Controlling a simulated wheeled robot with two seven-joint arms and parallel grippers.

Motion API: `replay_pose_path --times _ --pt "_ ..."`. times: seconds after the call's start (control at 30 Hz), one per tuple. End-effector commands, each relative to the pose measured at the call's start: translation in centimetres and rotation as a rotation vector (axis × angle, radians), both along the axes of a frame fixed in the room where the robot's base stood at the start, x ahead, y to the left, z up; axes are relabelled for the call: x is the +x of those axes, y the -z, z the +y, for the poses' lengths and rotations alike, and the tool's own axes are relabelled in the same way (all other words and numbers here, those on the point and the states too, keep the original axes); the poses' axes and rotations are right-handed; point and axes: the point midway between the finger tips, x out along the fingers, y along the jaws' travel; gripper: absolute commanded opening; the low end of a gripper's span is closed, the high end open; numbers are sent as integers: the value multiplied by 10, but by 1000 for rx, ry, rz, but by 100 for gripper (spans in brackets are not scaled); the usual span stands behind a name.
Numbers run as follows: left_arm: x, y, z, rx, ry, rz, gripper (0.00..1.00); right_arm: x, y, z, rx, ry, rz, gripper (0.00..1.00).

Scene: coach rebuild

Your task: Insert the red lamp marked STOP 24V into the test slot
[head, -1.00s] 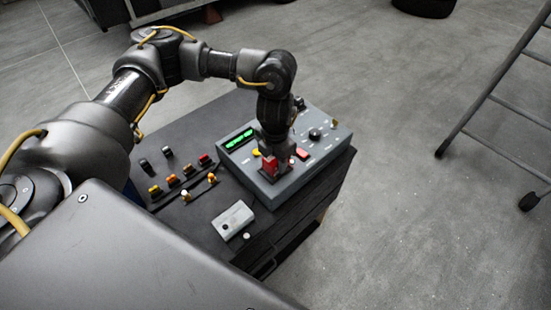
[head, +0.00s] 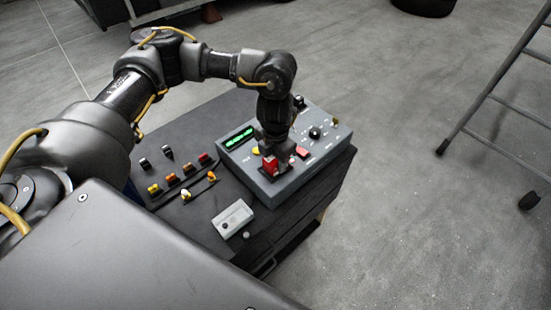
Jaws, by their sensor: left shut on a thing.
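The grey test box (head: 287,183) with a lit green display (head: 239,137) sits on the dark cabinet top. My left gripper (head: 272,160) points down over the front left part of the box, shut on a red lamp (head: 271,168). The lamp is upright at the box's top face. The gripper covers the slot, so I cannot tell how deep the lamp sits in it. The marking on the lamp is too small to read. My right gripper is not in view.
A row of yellow, orange and red lamps (head: 172,179) stands left of the box, with two dark pieces (head: 167,153) behind. A small light grey box (head: 232,219) lies in front. A ladder (head: 490,95) stands on the floor at right.

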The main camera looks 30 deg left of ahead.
Motion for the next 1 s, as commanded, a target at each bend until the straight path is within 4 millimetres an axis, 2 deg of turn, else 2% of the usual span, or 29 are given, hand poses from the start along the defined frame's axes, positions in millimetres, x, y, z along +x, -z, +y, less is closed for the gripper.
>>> replay_pose_path --times 0.37,0.6,1.0 --pt "0 0 0 0 0 -1 16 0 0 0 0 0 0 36" --pt "0 -9 0 0 0 -1 16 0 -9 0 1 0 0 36" --pt "0 -7 0 0 0 -1 16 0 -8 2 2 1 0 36"
